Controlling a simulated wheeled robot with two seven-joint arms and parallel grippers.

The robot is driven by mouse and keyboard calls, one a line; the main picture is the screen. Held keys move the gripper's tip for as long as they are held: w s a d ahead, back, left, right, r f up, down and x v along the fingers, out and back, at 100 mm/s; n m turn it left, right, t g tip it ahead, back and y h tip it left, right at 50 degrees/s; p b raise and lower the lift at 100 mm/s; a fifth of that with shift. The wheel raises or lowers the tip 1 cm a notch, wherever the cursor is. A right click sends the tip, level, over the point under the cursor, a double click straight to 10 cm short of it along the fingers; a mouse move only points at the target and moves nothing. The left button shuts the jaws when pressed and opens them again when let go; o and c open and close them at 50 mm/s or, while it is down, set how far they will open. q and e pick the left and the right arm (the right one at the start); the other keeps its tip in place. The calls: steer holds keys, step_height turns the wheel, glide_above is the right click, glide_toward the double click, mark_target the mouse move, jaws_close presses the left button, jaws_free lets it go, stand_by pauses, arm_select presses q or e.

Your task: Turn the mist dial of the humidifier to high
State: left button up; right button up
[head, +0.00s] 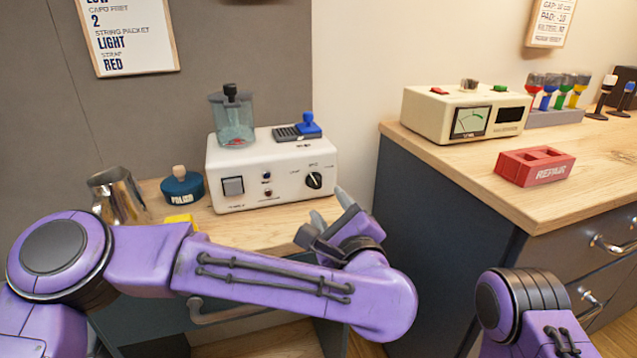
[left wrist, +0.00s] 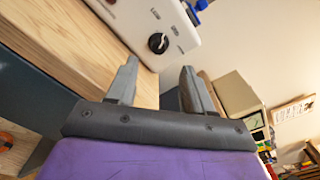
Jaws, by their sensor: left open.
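The humidifier (head: 265,170) is a white box on the wooden counter, with a clear tank on top and a square switch on its front. Its mist dial (head: 314,180) is a black knob with a pale pointer mark at the right of the front panel. The dial also shows in the left wrist view (left wrist: 158,43), beyond the fingertips. My left gripper (head: 331,204) is open and empty, just in front of and below the dial, apart from it. Its two grey fingers show in the left wrist view (left wrist: 160,77). My right gripper is out of view.
A metal pitcher (head: 118,196), a blue-lidded jar (head: 183,187) and a yellow item (head: 180,221) are left of the humidifier. On the right counter stand a cream meter box (head: 466,112) and a red REPAIR tray (head: 535,167). The dark cabinet side stands close right of my left gripper.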

mark_target(316, 185)
arm_select(q)
steer(key=x, duration=0.8)
steer(key=shift+w+a+f, duration=0.1)
jaws_close()
